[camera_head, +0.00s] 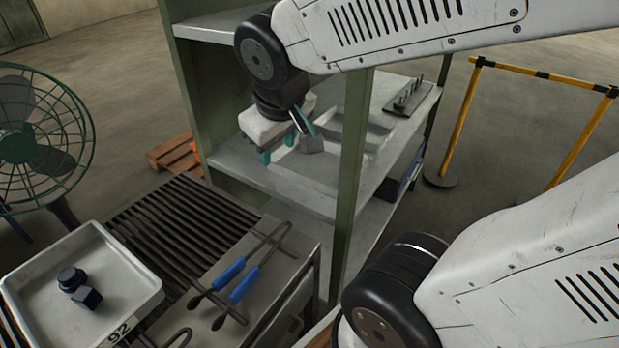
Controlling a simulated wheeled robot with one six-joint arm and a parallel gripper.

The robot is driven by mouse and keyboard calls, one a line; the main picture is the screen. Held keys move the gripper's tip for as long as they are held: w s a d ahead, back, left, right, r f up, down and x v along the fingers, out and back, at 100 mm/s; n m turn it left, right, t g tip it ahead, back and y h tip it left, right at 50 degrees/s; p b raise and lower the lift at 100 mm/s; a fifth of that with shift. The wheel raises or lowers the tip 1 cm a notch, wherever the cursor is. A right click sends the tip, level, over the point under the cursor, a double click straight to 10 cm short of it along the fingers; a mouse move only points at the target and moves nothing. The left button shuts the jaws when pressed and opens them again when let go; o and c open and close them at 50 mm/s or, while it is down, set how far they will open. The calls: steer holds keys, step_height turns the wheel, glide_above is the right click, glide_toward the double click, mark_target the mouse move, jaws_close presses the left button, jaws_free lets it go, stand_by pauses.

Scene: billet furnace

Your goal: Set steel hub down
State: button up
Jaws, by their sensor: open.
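My gripper (283,145) hangs over the middle shelf (235,160) of a green-framed rack, its teal fingers apart and pointing down. A small grey metal piece (312,144), probably the steel hub, shows just right of the fingers, close to a fingertip. It appears to rest in a pale shallow tray (310,170) on the shelf. I cannot tell whether a finger still touches it. Part of the tray is hidden behind my gripper and the green rack post (350,190).
A dark rack with pegs (408,97) stands at the shelf's far right. The post stands close to the right of my gripper. A roller table (180,225) holds blue-handled tongs (240,280) and a grey bin (120,262) with dark parts. A fan (35,140) stands left.

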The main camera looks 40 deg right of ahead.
steer(key=s+a+m+g+y, duration=0.1)
steer(key=s+a+g+y, duration=0.1)
steer(key=s, duration=0.9)
steer(key=shift+s+a+r+g, duration=0.25)
steer(key=shift+a+g, duration=0.1)
steer(key=shift+g, duration=0.25)
